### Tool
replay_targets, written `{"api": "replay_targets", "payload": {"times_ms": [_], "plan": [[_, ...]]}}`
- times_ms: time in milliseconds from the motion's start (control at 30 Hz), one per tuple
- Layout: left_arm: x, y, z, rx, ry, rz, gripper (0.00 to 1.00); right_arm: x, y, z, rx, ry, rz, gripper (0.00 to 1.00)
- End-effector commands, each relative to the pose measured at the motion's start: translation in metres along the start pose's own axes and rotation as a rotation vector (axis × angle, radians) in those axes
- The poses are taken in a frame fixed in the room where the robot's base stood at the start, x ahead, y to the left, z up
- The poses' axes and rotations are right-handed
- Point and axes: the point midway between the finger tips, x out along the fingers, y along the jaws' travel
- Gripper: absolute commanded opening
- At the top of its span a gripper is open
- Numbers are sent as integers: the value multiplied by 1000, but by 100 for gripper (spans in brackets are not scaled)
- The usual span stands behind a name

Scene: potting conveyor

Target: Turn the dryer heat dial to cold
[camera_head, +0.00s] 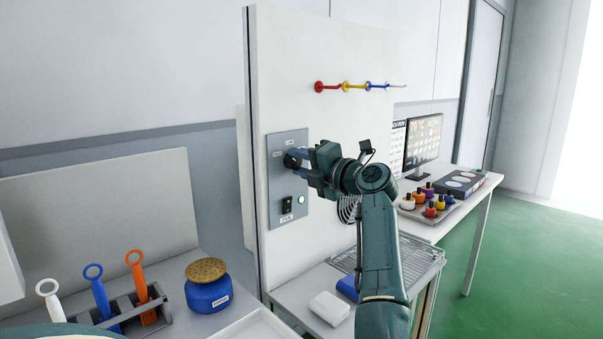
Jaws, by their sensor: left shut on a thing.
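A grey control panel (289,220) is mounted on the white upright board. The dark heat dial (291,159) sits at the panel's top, with small labels around it that are too small to read. My left gripper (297,160) reaches in from the right of the panel and is shut on the dial, hiding part of it. Which way the dial points cannot be told. A round fan grille (348,209) shows partly behind my arm. My right gripper is not in view.
Coloured hooks (345,85) stick out of the board above my arm. A blue jar (208,288) and a rack (122,310) with coloured brushes stand at lower left. Small bottles on a tray (432,213), a monitor (422,141) and a wire rack (415,264) are at right.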

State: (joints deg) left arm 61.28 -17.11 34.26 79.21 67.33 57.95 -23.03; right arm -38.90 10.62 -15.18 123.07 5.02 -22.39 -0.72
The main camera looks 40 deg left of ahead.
Motion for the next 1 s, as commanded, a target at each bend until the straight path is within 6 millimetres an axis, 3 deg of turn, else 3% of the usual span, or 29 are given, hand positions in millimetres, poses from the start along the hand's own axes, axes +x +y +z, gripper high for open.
{"api": "replay_targets", "payload": {"times_ms": [400, 1000], "plan": [[0, -1, 0, -206, 1, -1, 11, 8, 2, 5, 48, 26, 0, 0], [0, 0, 0, -241, 1, -1, 11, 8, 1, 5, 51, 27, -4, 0]]}}
